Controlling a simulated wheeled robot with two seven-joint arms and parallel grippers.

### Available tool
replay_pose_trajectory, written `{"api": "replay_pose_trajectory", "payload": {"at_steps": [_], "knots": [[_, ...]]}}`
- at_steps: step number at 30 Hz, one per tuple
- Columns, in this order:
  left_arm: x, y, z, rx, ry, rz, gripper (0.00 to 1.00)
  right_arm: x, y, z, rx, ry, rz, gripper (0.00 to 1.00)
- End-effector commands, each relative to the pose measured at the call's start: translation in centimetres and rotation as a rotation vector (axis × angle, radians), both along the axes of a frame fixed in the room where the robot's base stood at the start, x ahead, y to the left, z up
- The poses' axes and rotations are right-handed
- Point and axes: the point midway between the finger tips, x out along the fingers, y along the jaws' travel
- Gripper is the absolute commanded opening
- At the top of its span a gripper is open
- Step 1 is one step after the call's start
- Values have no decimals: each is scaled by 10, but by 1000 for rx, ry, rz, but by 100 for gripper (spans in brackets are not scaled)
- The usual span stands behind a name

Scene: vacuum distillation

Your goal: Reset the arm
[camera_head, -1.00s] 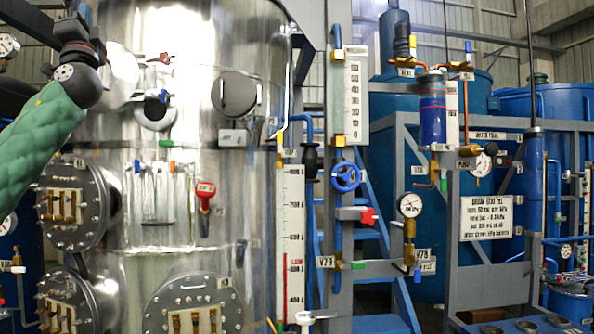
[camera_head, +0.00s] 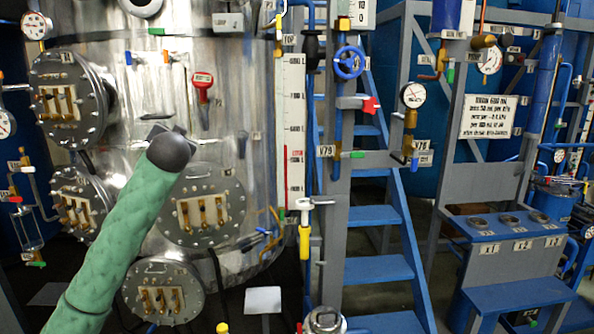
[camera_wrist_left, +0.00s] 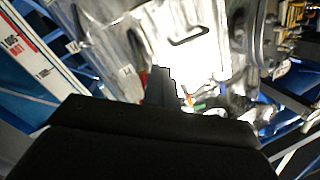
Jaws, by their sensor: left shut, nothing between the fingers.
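My left arm, in a green sleeve, rises from the lower left of the head view. It ends in a dark rounded wrist (camera_head: 168,151) in front of the big shiny steel tank (camera_head: 222,100). The wrist mostly hides the gripper there. In the left wrist view my left gripper (camera_wrist_left: 162,86) is a dark narrow shape beyond the black housing. Its fingers are together with nothing seen between them, and it points toward the bright tank surface. I cannot tell how far it is from the tank. My right gripper is in neither view.
Round flanged ports (camera_head: 203,204) stick out of the tank near my wrist. A red-handled valve (camera_head: 203,82) sits above it. To the right are a level scale (camera_head: 294,120), a blue hand wheel (camera_head: 349,62), a pressure gauge (camera_head: 413,95) and blue steps (camera_head: 380,268).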

Motion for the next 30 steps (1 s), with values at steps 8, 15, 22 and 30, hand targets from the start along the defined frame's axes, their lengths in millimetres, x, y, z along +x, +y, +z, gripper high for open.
{"api": "replay_pose_trajectory", "payload": {"at_steps": [8, 15, 22, 30], "knots": [[-16, -39, -148, -125, 217, -86, 0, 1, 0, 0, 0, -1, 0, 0], [-47, -69, -262, -223, 370, -143, 0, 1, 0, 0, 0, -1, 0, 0], [-90, -93, -362, -311, 502, -175, 0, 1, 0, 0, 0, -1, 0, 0], [-155, -112, -472, -404, 654, -173, 0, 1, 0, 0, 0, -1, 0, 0]]}}
